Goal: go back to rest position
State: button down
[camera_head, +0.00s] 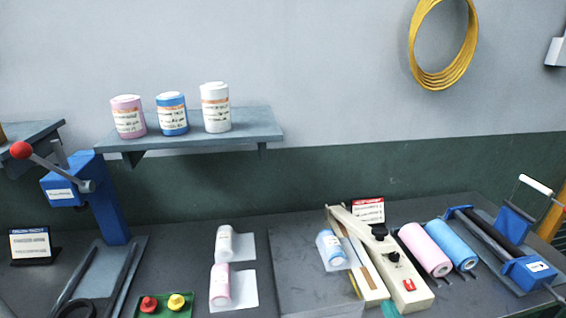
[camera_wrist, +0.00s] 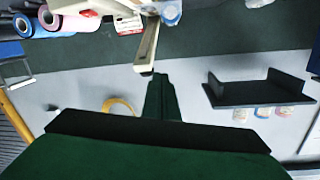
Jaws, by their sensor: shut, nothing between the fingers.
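My gripper (camera_wrist: 162,98) shows in the wrist view as a dark green shape with its fingers together and nothing between them. That view is upside down. The long arm of the bench sealer (camera_wrist: 148,45) appears just beyond the fingertips; I cannot tell the distance. A white bottle (camera_head: 225,242) and a pink bottle (camera_head: 220,285) lie on film sheets to the left.
A wall shelf (camera_head: 250,124) holds pink (camera_head: 128,117), blue (camera_head: 172,114) and white (camera_head: 215,108) jars. A blue lever press (camera_head: 112,205) stands left, a button box (camera_head: 165,304) at the front. Pink (camera_head: 424,248) and blue (camera_head: 452,244) rolls and a roller stand (camera_head: 495,245) occupy the right.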

jog(key=s+a+f+m+g+h, duration=0.1)
jog(key=s+a+f+m+h, duration=0.15)
jog(key=a+f, duration=0.6)
jog(key=s+a+f+m+g+h, duration=0.15)
jog(key=s+a+f+m, duration=0.25)
jog(key=a+f, duration=0.5)
jog(key=s+a+n+y, duration=0.1)
jog(key=s+a+n, duration=0.2)
jog(key=s, duration=0.7)
jog(key=s+a+n+y, duration=0.2)
jog(key=s+n, duration=0.4)
jog(key=s, duration=0.5)
jog(key=shift+s+a+f, duration=0.15)
jog(key=shift+a+f, duration=0.3)
jog(key=shift+a, duration=0.3)
jog(key=shift+t, duration=0.25)
